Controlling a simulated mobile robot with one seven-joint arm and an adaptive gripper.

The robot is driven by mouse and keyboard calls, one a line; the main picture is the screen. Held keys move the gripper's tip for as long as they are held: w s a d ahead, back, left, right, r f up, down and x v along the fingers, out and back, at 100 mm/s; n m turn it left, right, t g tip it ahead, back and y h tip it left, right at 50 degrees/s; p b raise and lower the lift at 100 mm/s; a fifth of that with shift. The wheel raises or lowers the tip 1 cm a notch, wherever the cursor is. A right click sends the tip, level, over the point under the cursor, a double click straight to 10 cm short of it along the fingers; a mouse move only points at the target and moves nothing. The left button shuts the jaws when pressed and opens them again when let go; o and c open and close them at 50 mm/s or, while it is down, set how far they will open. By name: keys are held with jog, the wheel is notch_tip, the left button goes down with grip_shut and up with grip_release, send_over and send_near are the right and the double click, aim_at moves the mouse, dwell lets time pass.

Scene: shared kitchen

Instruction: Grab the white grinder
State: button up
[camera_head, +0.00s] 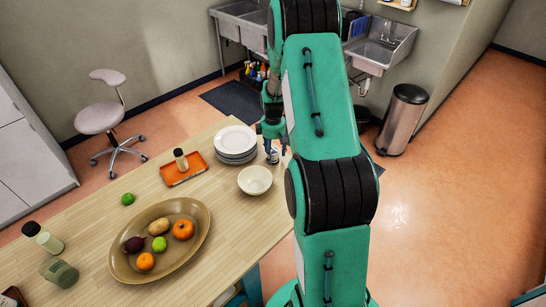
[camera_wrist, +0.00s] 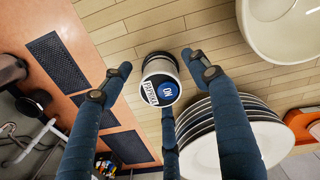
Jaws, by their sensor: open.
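A small white cylinder with a dark rim and a round blue mark (camera_wrist: 162,88) stands on the table between the spread fingers of my gripper (camera_wrist: 158,76) in the wrist view. It looks like the white grinder, though its lettering is only partly readable. Gaps show between it and the two side fingers; contact with the third finger is unclear. In the head view, my gripper (camera_head: 272,135) points down over the same white item (camera_head: 272,156), partly hidden by it, at the table's far right edge. My gripper is open.
A plate stack (camera_head: 236,143) stands close beside the item, with a white bowl (camera_head: 255,180) nearby. An orange tray (camera_head: 184,172) holds a small dark-capped shaker (camera_head: 181,159). A fruit platter (camera_head: 120,254) lies nearer, and a pale bottle (camera_head: 47,241) stands at left.

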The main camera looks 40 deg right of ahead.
aim_at(273, 150)
dwell(0.4)
jog(key=c, duration=1.5)
jog(key=shift+r, duration=0.1)
jog(key=shift+r+p, duration=0.4)
jog(key=shift+r, duration=4.55)
